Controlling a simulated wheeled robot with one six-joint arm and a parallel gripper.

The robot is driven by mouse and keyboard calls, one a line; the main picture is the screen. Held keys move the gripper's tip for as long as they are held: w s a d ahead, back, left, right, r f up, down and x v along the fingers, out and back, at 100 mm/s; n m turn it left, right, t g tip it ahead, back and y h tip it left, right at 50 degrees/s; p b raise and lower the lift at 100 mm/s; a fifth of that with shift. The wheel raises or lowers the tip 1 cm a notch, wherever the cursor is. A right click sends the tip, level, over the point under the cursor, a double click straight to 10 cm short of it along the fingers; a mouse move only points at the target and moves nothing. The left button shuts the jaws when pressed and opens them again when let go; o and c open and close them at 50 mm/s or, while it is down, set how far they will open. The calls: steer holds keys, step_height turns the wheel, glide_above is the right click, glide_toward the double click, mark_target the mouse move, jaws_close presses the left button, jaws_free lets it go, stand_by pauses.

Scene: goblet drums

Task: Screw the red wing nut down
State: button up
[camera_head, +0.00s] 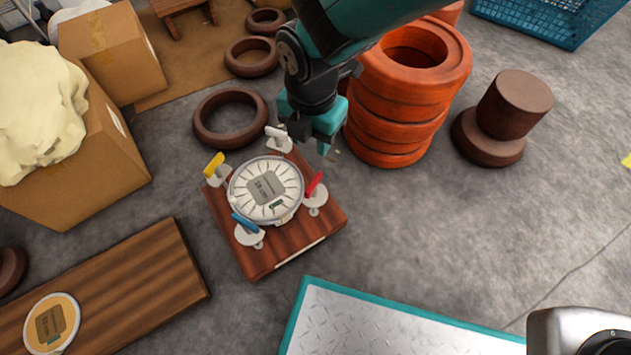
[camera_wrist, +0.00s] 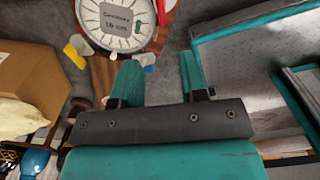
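The red wing nut (camera_head: 315,185) stands on a pale round washer at the right side of a round drum head (camera_head: 266,190), which sits on a square wooden block (camera_head: 272,258). It also shows at the top of the wrist view (camera_wrist: 161,12). A yellow wing nut (camera_head: 214,164), a white wing nut (camera_head: 276,133) and a blue wing nut (camera_head: 245,222) stand around the same head. My gripper (camera_head: 326,146) is above the block's far right side, apart from the red wing nut. In the wrist view my gripper (camera_wrist: 160,78) has its teal fingers spread, with nothing between them.
Stacked orange rings (camera_head: 400,105) stand close to the right of my gripper. A brown drum body (camera_head: 505,115) stands farther right. Dark rings (camera_head: 231,118) lie behind the block. A plank (camera_head: 120,285) lies at left, and a teal-edged metal plate (camera_head: 390,330) lies in front.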

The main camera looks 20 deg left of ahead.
mark_target(314, 182)
step_height(314, 182, down, 16)
steer(key=b, duration=0.8)
steer(key=shift+f+b, duration=0.1)
steer(key=shift+b, duration=0.2)
jaws_close()
